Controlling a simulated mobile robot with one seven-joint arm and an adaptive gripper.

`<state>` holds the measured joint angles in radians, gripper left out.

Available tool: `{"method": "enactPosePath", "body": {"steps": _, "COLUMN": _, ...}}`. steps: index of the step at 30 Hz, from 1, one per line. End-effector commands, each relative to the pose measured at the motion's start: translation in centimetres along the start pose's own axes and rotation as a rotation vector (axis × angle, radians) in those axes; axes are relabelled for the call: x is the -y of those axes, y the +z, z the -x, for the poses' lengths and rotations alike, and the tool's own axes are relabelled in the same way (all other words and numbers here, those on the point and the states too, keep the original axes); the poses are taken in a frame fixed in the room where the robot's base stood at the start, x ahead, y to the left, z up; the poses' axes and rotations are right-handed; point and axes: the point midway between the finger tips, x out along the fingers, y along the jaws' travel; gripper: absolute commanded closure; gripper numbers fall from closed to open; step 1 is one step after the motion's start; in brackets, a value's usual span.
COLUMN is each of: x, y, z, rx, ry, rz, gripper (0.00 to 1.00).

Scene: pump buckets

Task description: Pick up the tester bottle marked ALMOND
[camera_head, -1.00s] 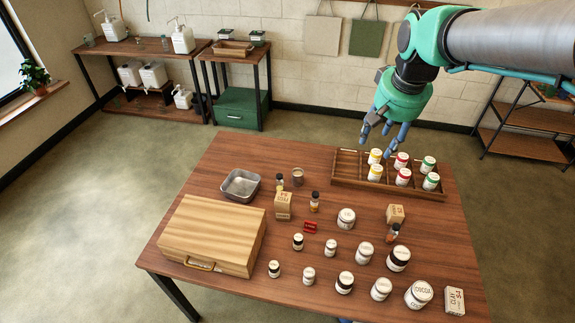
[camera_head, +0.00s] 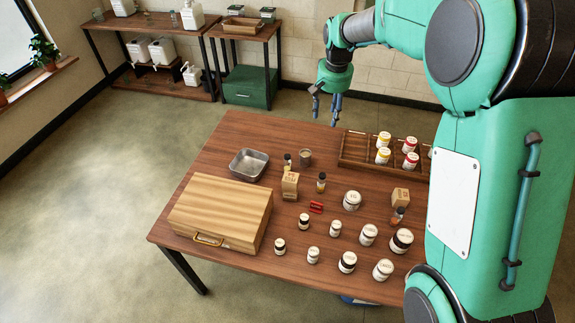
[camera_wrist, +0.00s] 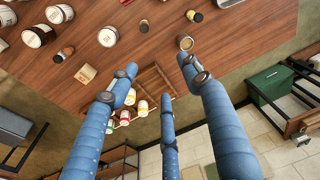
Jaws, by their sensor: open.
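Three small amber bottles with dark caps stand on the table: one behind a small carton (camera_head: 287,160), one in the middle (camera_head: 321,183) and one at the right (camera_head: 397,215). I cannot read ALMOND on any of them. The wrist view shows small bottles at its top (camera_wrist: 144,25) and at its left (camera_wrist: 64,54). My gripper (camera_head: 325,105) hangs open and empty beyond the table's far edge, above and apart from the bottles. Its three blue fingers (camera_wrist: 160,75) are spread in the wrist view.
A wooden rack (camera_head: 358,150) of white jars stands at the back right. A metal tray (camera_head: 249,165), a cup (camera_head: 305,157), a wooden case (camera_head: 220,212), cartons (camera_head: 290,186) and several white jars (camera_head: 368,235) crowd the table. My arm hides its right side.

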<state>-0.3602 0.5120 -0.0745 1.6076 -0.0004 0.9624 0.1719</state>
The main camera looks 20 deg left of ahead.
Motion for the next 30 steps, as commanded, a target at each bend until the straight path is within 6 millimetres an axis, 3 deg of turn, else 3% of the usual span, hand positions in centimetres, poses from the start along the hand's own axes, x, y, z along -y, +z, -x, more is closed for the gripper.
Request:
{"method": "enactPosePath", "body": {"steps": 9, "x": 5.1, "y": -3.5, "z": -8.0, "rx": 0.053, "ry": 0.004, "rz": 0.027, "gripper": 0.51}}
{"method": "enactPosePath", "body": {"steps": 21, "x": 11.2, "y": -5.5, "z": -18.7, "rx": 0.113, "ry": 0.014, "rz": 0.058, "gripper": 0.51}}
{"method": "enactPosePath", "body": {"steps": 25, "x": 12.6, "y": -5.6, "z": -21.1, "rx": 0.125, "ry": 0.017, "rz": 0.066, "gripper": 0.51}}
{"method": "enactPosePath", "body": {"steps": 30, "x": 13.4, "y": -5.7, "z": -22.7, "rx": 0.132, "ry": 0.018, "rz": 0.07, "gripper": 0.51}}
